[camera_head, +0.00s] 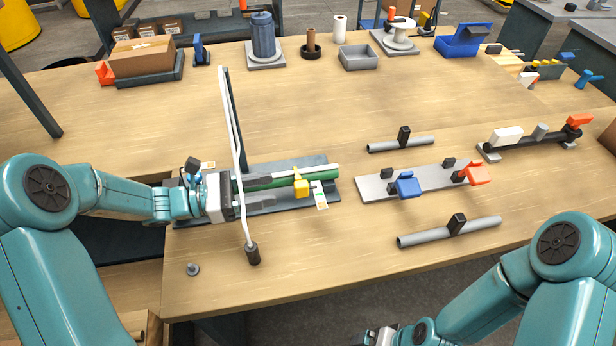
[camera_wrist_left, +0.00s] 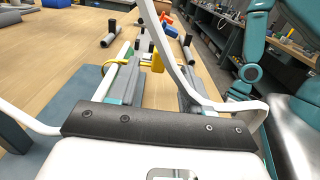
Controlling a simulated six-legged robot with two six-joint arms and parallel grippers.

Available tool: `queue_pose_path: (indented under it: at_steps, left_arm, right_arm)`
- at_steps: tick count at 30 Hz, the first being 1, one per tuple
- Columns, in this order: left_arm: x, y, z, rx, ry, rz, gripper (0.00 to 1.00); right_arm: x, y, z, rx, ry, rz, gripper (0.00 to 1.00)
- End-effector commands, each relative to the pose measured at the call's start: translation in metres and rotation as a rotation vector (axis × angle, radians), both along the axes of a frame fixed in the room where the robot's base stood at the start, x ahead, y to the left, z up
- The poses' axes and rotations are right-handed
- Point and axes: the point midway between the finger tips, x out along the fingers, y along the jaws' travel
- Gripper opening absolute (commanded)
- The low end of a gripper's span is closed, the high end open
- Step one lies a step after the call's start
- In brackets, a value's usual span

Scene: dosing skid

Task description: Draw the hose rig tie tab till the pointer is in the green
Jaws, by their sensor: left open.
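The hose rig (camera_head: 326,168) is a dark base on the near left of the bench with a green hose (camera_head: 322,175) and a white rod along it. A yellow tie tab (camera_head: 301,187) stands on the hose; it also shows in the left wrist view (camera_wrist_left: 157,62). A small white card with a green patch (camera_head: 320,197) sits beside the tab; its pointer is too small to read. My left gripper (camera_head: 281,188) is open, its fingers pointing at the tab, which lies just beyond the tips. My right gripper (camera_head: 380,336) is partly visible at the bottom edge.
A thin white line (camera_head: 233,140) crosses over my left wrist down to a dark cylinder (camera_head: 253,254). Right of the rig are a grey plate with blue and orange clamps (camera_head: 408,186) and two grey pipes (camera_head: 448,232). The bench's middle is clear.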

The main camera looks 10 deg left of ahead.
Motion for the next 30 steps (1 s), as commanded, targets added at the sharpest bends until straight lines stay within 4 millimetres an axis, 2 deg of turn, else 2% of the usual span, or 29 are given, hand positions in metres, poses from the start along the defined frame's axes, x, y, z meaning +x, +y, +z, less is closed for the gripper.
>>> queue_pose_path:
  at_steps: [6, 12, 18, 26, 29, 30]
  left_arm:
    - [0.015, -0.047, 0.001, 0.000, 0.001, -0.008, 0.49]
    - [0.030, -0.080, 0.001, 0.001, 0.000, -0.004, 0.49]
    - [0.038, -0.093, 0.000, 0.001, 0.000, -0.002, 0.49]
    - [0.040, -0.093, 0.000, 0.001, 0.000, 0.000, 0.49]
    - [0.040, -0.093, 0.000, 0.001, 0.000, -0.001, 0.20]
    - [0.040, -0.093, 0.000, 0.001, 0.000, -0.001, 0.07]
  right_arm:
    - [0.000, 0.000, 0.006, 0.000, 0.000, 0.000, 1.00]
    - [0.000, 0.000, 0.009, 0.000, 0.000, 0.000, 1.00]
    - [0.000, 0.000, 0.010, 0.000, 0.000, 0.000, 1.00]
    - [0.000, 0.000, 0.010, 0.000, 0.000, 0.000, 1.00]
    - [0.000, 0.000, 0.010, 0.000, 0.000, 0.000, 1.00]
    - [0.000, 0.000, 0.010, 0.000, 0.000, 0.000, 1.00]
